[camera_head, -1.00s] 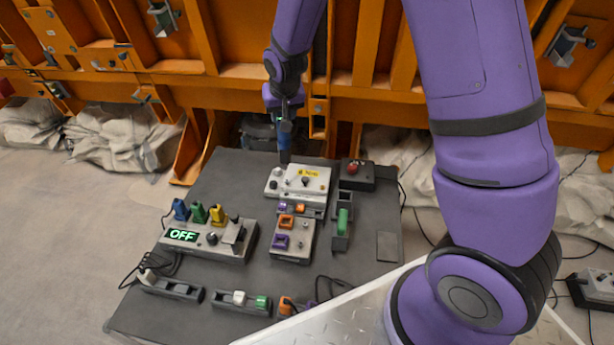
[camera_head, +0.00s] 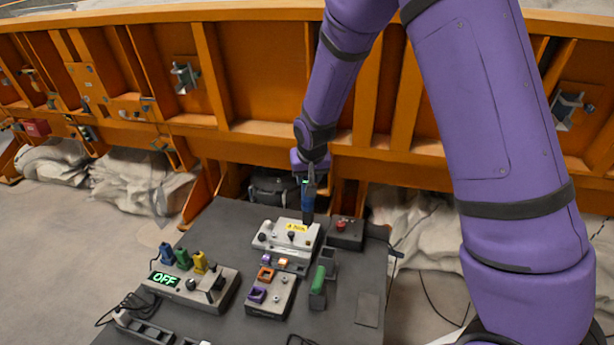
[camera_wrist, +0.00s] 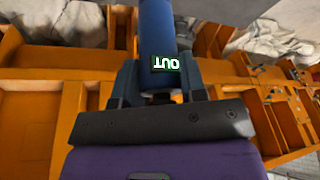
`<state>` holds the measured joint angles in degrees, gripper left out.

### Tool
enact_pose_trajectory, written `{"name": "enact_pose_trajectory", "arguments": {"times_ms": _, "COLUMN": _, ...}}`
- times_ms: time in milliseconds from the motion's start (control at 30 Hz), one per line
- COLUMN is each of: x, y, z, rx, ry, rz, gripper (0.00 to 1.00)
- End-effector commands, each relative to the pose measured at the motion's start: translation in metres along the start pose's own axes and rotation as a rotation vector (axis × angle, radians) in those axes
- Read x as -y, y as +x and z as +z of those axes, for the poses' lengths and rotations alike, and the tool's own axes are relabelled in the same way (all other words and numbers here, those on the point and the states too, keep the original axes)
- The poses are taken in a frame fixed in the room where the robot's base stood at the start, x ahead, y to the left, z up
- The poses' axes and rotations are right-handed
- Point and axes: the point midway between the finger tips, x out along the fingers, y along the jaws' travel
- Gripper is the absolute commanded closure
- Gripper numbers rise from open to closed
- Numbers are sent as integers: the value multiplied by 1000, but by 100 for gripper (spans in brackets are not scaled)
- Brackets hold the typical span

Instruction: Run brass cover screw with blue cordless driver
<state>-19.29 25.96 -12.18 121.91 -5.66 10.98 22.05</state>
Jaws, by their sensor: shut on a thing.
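My gripper (camera_head: 311,180) is shut on the blue cordless driver (camera_head: 308,204) and holds it upright, tip down. In the wrist view my gripper's fingers (camera_wrist: 160,85) press on both sides of the driver (camera_wrist: 157,35), whose small green display reads OUT, upside down. The driver's lower end is at the back right corner of the white cover box (camera_head: 283,246), which has a yellow label (camera_head: 297,227) and dark knobs on top. I cannot tell whether the tip touches the box. The brass cover screw cannot be made out.
A grey box with an OFF display (camera_head: 164,279) and blue, green and yellow plugs stands left. A dark box with a red button (camera_head: 340,225) is close right of the driver. A green-handled item (camera_head: 318,280) stands in a dark holder. Orange wall panels (camera_head: 270,75) rise behind.

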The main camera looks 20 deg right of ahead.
Motion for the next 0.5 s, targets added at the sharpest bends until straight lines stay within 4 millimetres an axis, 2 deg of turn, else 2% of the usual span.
{"name": "enact_pose_trajectory", "arguments": {"times_ms": 333, "x": 0, "y": 0, "z": 0, "rx": -1, "ry": -1, "rz": -1, "gripper": 88}}
{"name": "enact_pose_trajectory", "arguments": {"times_ms": 500, "x": 0, "y": 6, "z": 2, "rx": 0, "ry": -1, "rz": 0, "gripper": 88}}
